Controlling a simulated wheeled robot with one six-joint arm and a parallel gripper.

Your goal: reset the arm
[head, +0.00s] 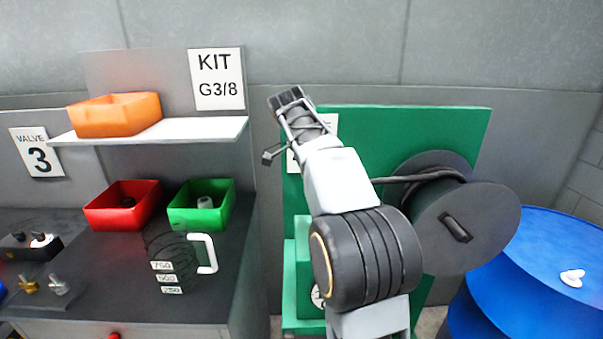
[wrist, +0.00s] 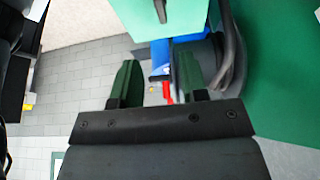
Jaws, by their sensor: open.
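My arm rises in the middle of the head view, in front of a green machine (head: 455,125). My gripper (head: 285,97) is at its upper end, near the top left of the green machine, with a white sign partly hidden behind the arm. In the wrist view my gripper (wrist: 158,82) shows two dark green fingers, apart, with nothing held between them. Beyond the fingers a blue part and a red part (wrist: 167,90) show, farther off.
Left is a dark bench with a red bin (head: 122,222), a green bin (head: 215,212) and a measuring jug (head: 170,262) with a white handle. An orange bin (head: 116,115) sits on a white shelf (head: 190,131). Right are a cable reel (head: 490,225) and a blue drum (head: 545,270).

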